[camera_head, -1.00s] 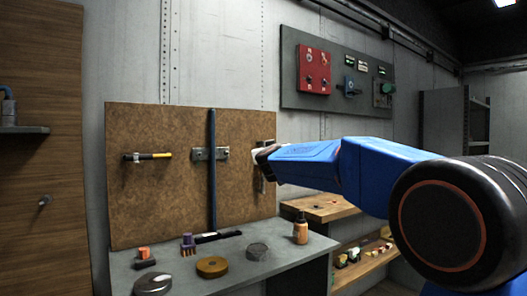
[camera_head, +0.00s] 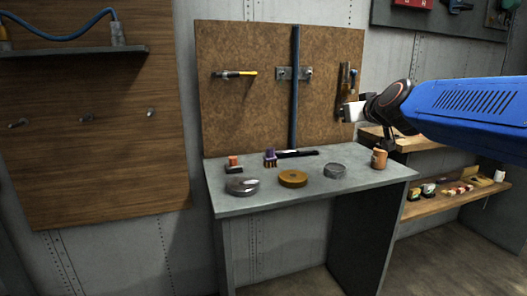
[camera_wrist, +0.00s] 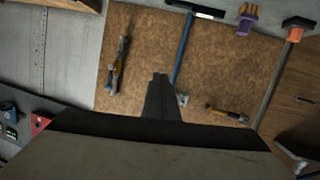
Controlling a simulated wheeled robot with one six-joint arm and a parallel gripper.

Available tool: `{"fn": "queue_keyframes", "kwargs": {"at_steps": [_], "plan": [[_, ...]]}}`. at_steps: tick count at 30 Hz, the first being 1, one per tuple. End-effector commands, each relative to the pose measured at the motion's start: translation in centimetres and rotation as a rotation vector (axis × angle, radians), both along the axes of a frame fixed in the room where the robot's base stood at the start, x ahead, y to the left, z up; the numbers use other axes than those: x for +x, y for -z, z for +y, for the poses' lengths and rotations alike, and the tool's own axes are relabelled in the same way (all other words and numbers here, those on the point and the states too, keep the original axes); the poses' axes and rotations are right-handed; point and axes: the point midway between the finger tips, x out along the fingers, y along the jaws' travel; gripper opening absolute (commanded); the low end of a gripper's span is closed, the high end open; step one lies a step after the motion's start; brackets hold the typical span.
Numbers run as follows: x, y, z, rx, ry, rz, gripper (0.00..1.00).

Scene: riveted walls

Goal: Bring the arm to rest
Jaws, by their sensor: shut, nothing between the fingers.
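My gripper (camera_wrist: 160,78) shows in the wrist view as dark fingers closed together, with nothing between them. They are seen against the brown pegboard, apart from the tools as far as I can tell. In the head view my blue arm reaches in from the right, and its dark and white end is in front of the pegboard's right edge, above the grey bench. The fingers are not clear there.
The grey bench (camera_head: 330,195) carries a tan disc (camera_head: 292,178), an orange bottle (camera_head: 379,158) and other small items. Floor is free in front.

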Motion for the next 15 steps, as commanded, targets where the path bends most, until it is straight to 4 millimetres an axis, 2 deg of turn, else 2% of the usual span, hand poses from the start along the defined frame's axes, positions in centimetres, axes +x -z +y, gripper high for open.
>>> {"fn": "queue_keyframes", "kwargs": {"at_steps": [1,7,15], "plan": [[-2.4,1.8,0.4,0.005,-0.019,0.049,0.0],[-11.4,10.2,1.1,0.028,-0.06,0.284,0.0],[-23.9,21.3,-0.2,0.037,-0.009,0.599,0.0]]}}
